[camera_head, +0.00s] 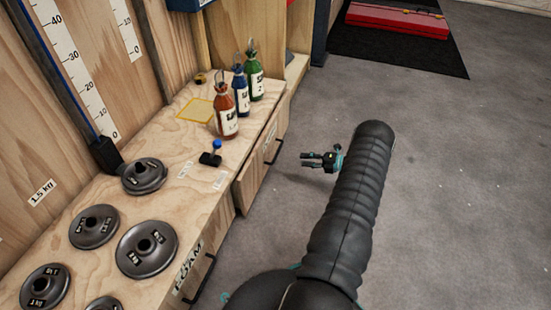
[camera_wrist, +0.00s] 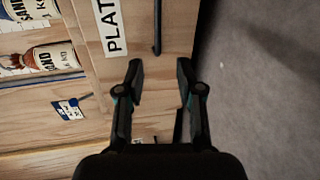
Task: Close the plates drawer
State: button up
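The plates drawer (camera_head: 257,170) is a plywood drawer in the bench front, with a dark bar handle (camera_head: 274,150). Its front stands out a little from the bench, so it looks partly open. In the wrist view, its label (camera_wrist: 111,28) reads "PLAT" and is cut off by the frame; the handle (camera_wrist: 157,28) runs beside it. My gripper (camera_head: 312,160) is to the right of the drawer, apart from the handle. In the wrist view, my gripper (camera_wrist: 161,80) is open, with nothing between its fingers, and the handle lies beyond the fingertips.
Red, blue and green bottles (camera_head: 241,92) stand on the bench top (camera_head: 190,150), near a small blue-knobbed item (camera_head: 212,154). Several weight plates (camera_head: 146,249) lie nearer. A foam drawer (camera_head: 187,268) is nearer. The grey floor (camera_head: 455,190) at right is clear.

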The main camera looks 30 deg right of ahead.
aim_at(276, 156)
jog(key=x, duration=1.4)
jog(key=shift+r+b, duration=0.2)
jog(key=shift+b, duration=0.15)
jog(key=shift+s, duration=0.1)
grip_shut()
jog(key=shift+a, duration=0.1)
